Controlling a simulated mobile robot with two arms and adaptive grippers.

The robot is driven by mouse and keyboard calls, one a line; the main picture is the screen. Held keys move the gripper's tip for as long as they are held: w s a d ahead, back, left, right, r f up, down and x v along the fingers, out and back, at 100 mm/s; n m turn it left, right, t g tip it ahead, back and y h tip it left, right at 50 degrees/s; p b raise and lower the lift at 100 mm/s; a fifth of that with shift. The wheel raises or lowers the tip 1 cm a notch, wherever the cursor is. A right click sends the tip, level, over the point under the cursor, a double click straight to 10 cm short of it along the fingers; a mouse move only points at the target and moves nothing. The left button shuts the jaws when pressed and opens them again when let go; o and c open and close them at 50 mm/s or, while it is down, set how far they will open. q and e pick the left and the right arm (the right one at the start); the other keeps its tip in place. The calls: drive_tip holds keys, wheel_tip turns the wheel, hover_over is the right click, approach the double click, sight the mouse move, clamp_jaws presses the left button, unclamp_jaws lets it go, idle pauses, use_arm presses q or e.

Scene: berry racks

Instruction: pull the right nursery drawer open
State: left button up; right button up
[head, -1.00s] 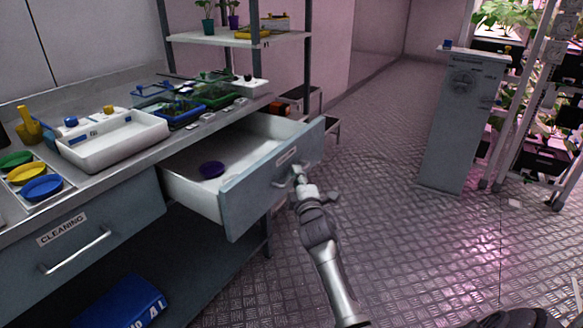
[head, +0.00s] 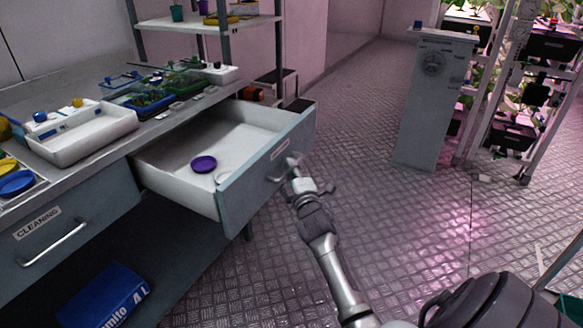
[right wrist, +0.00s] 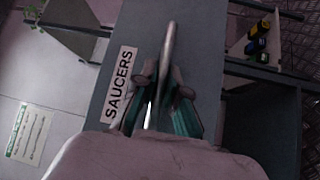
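The right drawer (head: 262,170) has a grey front and white inside and stands well open from the bench. Its label reads SAUCERS in the right wrist view (right wrist: 118,85). A purple saucer (head: 204,164) and a pale saucer lie inside. My right gripper (head: 294,170) is at the drawer's bar handle (right wrist: 170,40). In the right wrist view its fingers (right wrist: 162,80) lie on both sides of the bar and look closed on it. The handle's middle is partly hidden by my gripper. My left gripper is not in view.
The shut CLEANING drawer (head: 65,235) is at left, above a blue bag (head: 103,295). A white tray (head: 85,137) and green and blue trays stand on the bench. A grey cabinet (head: 432,105) and plant racks stand at right. The floor between is free.

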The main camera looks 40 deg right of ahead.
drive_tip(key=o, duration=0.5)
drive_tip(key=v, duration=1.2)
drive_tip(key=shift+f, duration=0.1)
